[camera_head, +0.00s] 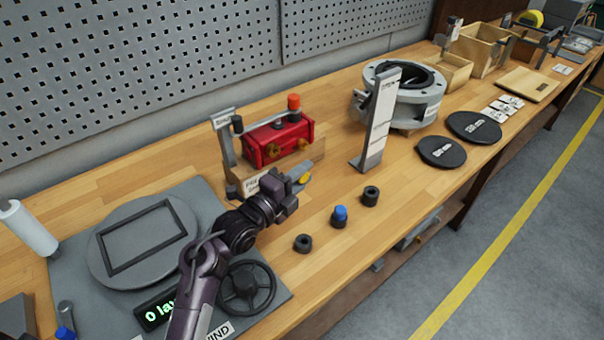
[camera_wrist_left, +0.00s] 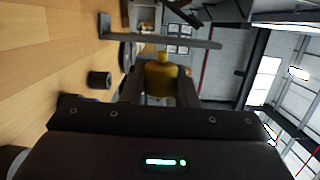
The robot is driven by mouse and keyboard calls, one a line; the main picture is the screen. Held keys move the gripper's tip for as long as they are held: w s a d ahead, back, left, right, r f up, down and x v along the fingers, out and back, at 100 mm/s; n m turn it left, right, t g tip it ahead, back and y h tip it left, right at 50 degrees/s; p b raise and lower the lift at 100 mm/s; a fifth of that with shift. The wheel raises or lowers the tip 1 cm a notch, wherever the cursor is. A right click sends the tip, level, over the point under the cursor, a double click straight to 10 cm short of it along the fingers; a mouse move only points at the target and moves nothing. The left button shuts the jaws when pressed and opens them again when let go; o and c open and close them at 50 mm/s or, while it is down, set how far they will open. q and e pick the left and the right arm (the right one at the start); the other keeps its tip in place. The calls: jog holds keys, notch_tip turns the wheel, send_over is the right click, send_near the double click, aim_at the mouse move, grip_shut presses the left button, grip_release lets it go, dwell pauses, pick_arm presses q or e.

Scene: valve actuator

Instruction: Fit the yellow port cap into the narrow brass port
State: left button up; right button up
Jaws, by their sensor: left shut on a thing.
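The yellow port cap (camera_head: 305,178) is between the fingers of my left gripper (camera_head: 296,185), which is shut on it. In the left wrist view the yellow cap (camera_wrist_left: 161,76) shows between the two dark fingers. The red valve actuator (camera_head: 278,142) sits on a wooden block behind the gripper. Two brass ports show on its front, a left one (camera_head: 272,153) and a right one (camera_head: 303,143). I cannot tell for sure which is narrower. The cap is in front of the actuator, apart from both ports. My right gripper is not in view.
Black holders (camera_head: 303,243) stand in front, one with a blue cap (camera_head: 340,214). An upright white sign (camera_head: 377,120) stands right of the actuator, before a grey flanged ring (camera_head: 420,92). A grey plate with a handwheel (camera_head: 247,287) lies at left. Bench between sign and actuator is clear.

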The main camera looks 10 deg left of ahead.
pick_arm(q)
jog(key=shift+f, duration=0.15)
jog(key=shift+w+a, duration=0.45)
jog(key=shift+a, duration=0.05)
jog(key=shift+w+a+b, duration=0.35)
jog(key=shift+w+a, duration=0.35)
jog(key=shift+a, duration=0.2)
jog(key=shift+w+a+b, duration=0.3)
jog(key=shift+w+a, duration=0.35)
jog(key=shift+a, duration=0.25)
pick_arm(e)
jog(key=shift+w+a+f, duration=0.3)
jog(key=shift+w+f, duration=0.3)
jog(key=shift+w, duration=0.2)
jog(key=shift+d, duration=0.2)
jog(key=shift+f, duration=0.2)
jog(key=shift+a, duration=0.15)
pick_arm(q)
jog(key=shift+w+a+b, duration=0.35)
jog(key=shift+a+b, duration=0.1)
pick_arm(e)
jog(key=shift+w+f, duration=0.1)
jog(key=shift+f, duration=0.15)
pick_arm(q)
jog(key=shift+w+a+r, duration=0.15)
jog(key=shift+a+r, duration=0.2)
jog(key=shift+r, duration=0.2)
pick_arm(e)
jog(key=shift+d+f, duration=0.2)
